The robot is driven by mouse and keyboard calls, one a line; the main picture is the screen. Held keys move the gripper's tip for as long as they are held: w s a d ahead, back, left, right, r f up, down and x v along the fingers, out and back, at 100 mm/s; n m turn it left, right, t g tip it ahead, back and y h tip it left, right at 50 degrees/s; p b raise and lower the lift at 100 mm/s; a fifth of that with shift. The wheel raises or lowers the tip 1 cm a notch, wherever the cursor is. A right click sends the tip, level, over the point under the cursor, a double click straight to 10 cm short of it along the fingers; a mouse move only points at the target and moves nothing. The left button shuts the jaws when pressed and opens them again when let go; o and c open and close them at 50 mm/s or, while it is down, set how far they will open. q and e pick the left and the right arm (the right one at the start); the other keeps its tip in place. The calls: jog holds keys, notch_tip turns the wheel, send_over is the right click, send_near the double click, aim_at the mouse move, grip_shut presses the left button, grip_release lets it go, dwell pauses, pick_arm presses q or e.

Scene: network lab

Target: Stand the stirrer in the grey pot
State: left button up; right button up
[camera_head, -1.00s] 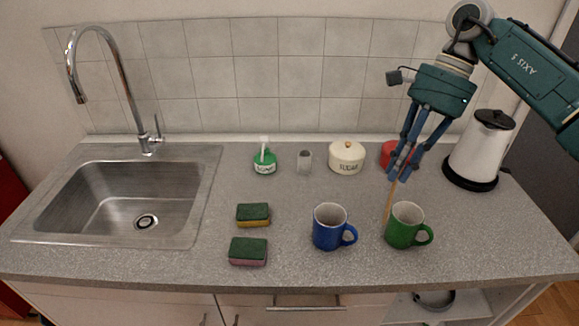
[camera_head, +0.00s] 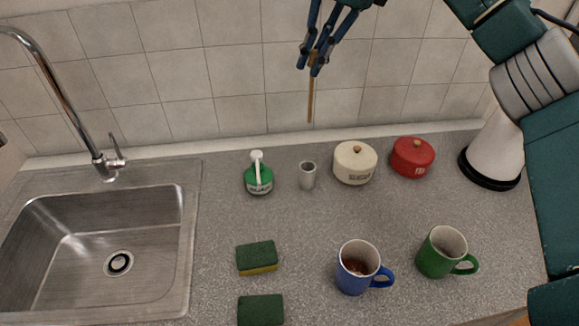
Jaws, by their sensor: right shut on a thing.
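The stirrer (camera_head: 311,100) is a thin light-brown wooden stick. My right gripper (camera_head: 314,66) is shut on its upper end and holds it near upright, high in the air in front of the tiled wall. Its lower tip hangs free, and in the picture it is above the grey pot. The grey pot (camera_head: 307,178) is a small open cylinder standing on the counter between the green soap dispenser and the white sugar pot. My left gripper is not in view.
A green soap dispenser (camera_head: 258,178) stands left of the pot; a white sugar pot (camera_head: 354,163) and a red pot (camera_head: 412,157) stand right. A blue mug (camera_head: 358,268) with dark contents, a green mug (camera_head: 440,252), two sponges (camera_head: 257,258) and a white kettle (camera_head: 495,150) are nearby.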

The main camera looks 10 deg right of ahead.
notch_tip(320, 180, down, 20)
jog(key=p, duration=0.3)
jog(key=shift+s, duration=0.15)
jog(key=o, duration=0.7)
jog(key=shift+d+p, duration=0.1)
jog(key=shift+p, duration=0.2)
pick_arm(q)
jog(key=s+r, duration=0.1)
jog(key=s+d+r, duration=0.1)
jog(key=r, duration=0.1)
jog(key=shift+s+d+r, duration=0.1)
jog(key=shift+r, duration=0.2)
pick_arm(e)
jog(key=shift+o, duration=0.2)
